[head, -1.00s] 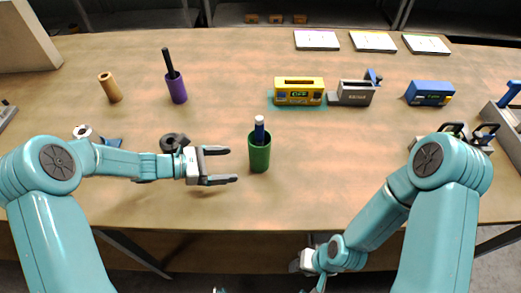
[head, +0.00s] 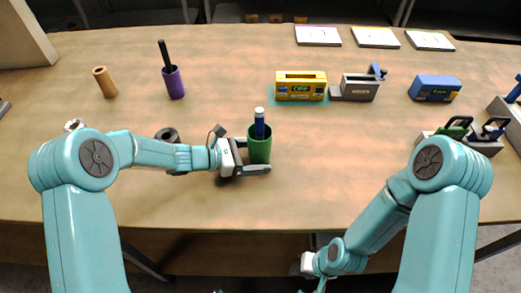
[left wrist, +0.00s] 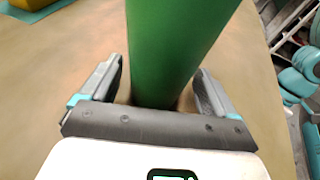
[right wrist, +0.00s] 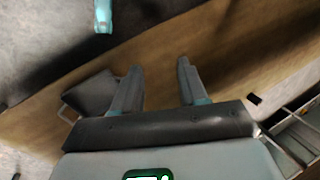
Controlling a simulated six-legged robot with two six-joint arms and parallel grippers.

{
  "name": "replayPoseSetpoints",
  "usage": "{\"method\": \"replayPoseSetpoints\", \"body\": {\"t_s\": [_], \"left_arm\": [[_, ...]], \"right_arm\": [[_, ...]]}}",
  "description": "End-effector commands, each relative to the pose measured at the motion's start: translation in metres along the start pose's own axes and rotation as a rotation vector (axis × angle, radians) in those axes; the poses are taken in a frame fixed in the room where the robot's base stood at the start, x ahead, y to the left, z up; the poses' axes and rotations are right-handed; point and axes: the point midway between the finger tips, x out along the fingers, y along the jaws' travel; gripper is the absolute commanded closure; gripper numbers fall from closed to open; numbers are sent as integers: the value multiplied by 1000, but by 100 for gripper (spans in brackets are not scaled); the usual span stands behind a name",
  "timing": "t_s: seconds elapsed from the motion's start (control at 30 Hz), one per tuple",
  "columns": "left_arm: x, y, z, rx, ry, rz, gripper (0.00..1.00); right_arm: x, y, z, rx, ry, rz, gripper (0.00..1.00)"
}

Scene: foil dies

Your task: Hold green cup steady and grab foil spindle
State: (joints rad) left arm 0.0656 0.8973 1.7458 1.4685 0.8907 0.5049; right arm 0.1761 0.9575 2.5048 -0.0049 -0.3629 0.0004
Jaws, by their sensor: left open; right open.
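The green cup (head: 260,151) stands upright near the middle of the table. The foil spindle (head: 259,124), dark blue with a pale top, stands in it and sticks out above the rim. My left gripper (head: 258,156) is open around the cup, one finger on each side. In the left wrist view the green cup (left wrist: 170,45) stands between the two fingers, with small gaps visible beside it. My right gripper (right wrist: 155,85) is open and empty. In the head view it is low, by the table's front edge, and its fingers are hard to make out there.
A purple cup (head: 174,84) with a dark rod and a tan cylinder (head: 104,82) stand at back left. A dark ring (head: 167,135) lies behind the left forearm. A yellow box (head: 301,91), a grey device (head: 358,89) and a blue box (head: 435,89) stand behind.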

Motion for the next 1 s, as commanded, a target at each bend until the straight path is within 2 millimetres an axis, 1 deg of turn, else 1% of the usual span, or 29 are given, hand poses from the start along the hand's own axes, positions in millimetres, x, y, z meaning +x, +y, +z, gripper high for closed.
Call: {"method": "replayPoseSetpoints", "body": {"t_s": [0.27,0.3,0.37,0.4,0.43,0.73,0.8,0.83,0.93,1.0], "left_arm": [[2,1,0,0,0,0,11],[2,1,0,0,0,0,14],[2,1,0,0,0,0,33],[2,1,0,0,0,0,46],[2,1,0,0,0,0,52],[2,1,0,0,1,1,52],[2,1,0,0,1,1,52],[2,1,0,0,1,1,52],[2,1,0,0,2,1,52],[2,1,0,-1,2,1,52]], "right_arm": [[1,0,0,0,0,0,57],[1,0,0,0,0,0,57],[1,0,0,0,0,0,57],[1,0,0,0,0,0,57],[1,0,0,0,0,0,57],[1,0,0,0,0,0,57],[0,0,0,-2,0,0,64],[0,-1,0,-8,-1,-2,64],[-10,-11,-1,-82,-21,-15,64],[-25,-25,1,-198,-56,-26,64]]}}
